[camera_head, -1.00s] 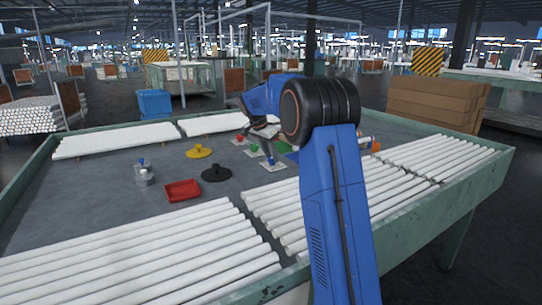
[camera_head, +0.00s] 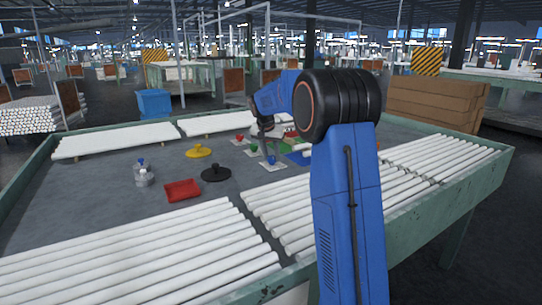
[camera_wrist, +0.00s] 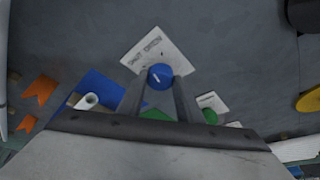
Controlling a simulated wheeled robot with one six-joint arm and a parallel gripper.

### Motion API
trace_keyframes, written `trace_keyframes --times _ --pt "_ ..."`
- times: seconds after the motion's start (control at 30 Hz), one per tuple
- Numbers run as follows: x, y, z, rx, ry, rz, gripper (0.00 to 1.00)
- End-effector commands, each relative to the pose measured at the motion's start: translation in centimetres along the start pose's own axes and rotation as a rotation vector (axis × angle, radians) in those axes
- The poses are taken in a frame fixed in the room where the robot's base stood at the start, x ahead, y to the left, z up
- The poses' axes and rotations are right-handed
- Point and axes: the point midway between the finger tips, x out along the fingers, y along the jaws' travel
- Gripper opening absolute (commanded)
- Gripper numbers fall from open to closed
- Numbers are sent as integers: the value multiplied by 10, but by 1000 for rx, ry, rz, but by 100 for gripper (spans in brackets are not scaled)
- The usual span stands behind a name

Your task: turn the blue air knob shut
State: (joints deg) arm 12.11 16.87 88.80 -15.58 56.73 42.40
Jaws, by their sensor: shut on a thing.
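The blue air knob (camera_wrist: 160,76) is a round blue cap with a short white line on top, set slantwise. It sits at the edge of a white plate (camera_wrist: 157,48) with dark lettering that reads upside down in the wrist view, apparently SHUT and OPEN. My gripper (camera_wrist: 160,82) is shut on the knob, one finger on each side. In the head view the blue knob (camera_head: 272,160) shows small on its plate, with my gripper (camera_head: 270,153) over it and partly hidden by my arm.
A green knob (camera_wrist: 210,116) and a red knob (camera_head: 239,138) stand near on plates. A blue mat (camera_wrist: 90,90) holds a white tube (camera_wrist: 86,101). A black burner-like disc (camera_head: 216,174), a yellow one (camera_head: 198,151) and a red tray (camera_head: 182,190) lie left. White tube racks line the front.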

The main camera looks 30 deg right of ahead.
Motion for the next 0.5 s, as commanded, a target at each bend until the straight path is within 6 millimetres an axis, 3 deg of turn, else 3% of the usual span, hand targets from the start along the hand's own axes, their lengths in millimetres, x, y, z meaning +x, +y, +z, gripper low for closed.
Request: trace_keyframes --times 0.5 --pt "0 5 -1 -446 0 -188 10"
